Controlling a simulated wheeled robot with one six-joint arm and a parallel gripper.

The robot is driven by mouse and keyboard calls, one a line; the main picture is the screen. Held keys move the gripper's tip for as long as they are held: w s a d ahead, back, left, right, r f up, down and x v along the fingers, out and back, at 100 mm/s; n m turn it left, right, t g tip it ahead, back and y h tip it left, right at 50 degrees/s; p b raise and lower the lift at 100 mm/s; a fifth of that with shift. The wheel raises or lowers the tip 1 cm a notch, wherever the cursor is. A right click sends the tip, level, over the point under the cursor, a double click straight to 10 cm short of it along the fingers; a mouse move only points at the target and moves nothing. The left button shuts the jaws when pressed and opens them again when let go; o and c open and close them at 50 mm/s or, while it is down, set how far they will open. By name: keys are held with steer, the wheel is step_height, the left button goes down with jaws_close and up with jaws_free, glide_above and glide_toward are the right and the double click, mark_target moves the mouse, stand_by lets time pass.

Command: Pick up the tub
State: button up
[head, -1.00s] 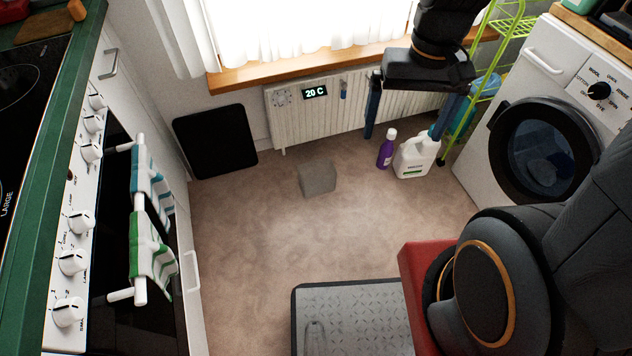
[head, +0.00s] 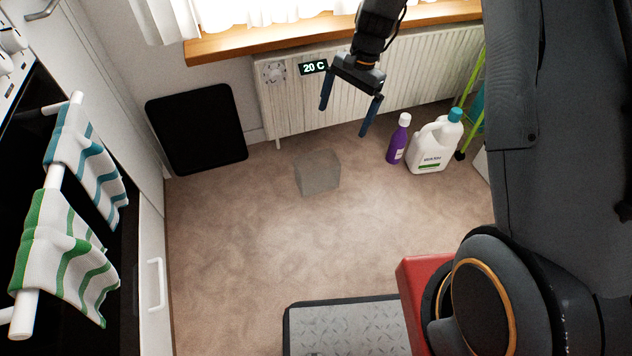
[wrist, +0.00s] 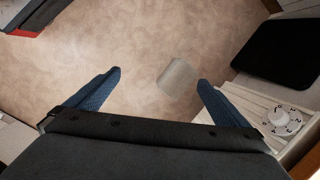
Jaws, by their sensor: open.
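The tub (head: 317,173) is a small grey, see-through-looking box standing on the beige floor, in front of the radiator in the head view. It also shows in the wrist view (wrist: 178,77), between the two blue fingertips and beyond them, nearer the right one. My gripper (head: 346,122) is open and empty, pointing down in front of the radiator. In the head view it appears above and to the right of the tub, apart from it. In the wrist view my gripper (wrist: 159,77) has nothing between its fingers at their own height.
A purple bottle (head: 398,140) and a white jug (head: 434,145) stand on the floor to the right. The radiator (head: 400,82) lies behind. A black panel (head: 197,130) leans on the wall at left. Floor (head: 250,220) around the tub is clear.

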steer(key=shift+w+a+f+m+y+b, duration=0.3)
steer(key=shift+w+a+f+m+b, duration=1.65)
steer(key=shift+f, duration=5.1)
steer(key=shift+w+a+f+m+y+b, duration=0.1)
steer(key=shift+w+a+f+y+b, duration=0.35)
steer(key=shift+w+f+b, duration=3.6)
steer(key=shift+w+a+f+m+y+b, duration=0.3)
steer(key=shift+a+f+m+b, duration=0.9)
steer(key=shift+f+b, duration=5.7)
steer(key=shift+n, duration=0.25)
steer(key=f+p, duration=0.6)
steer(key=shift+w+a+f, duration=0.1)
steer(key=shift+a+f, duration=0.15)
steer(key=shift+f, duration=0.1)
steer(key=c, duration=1)
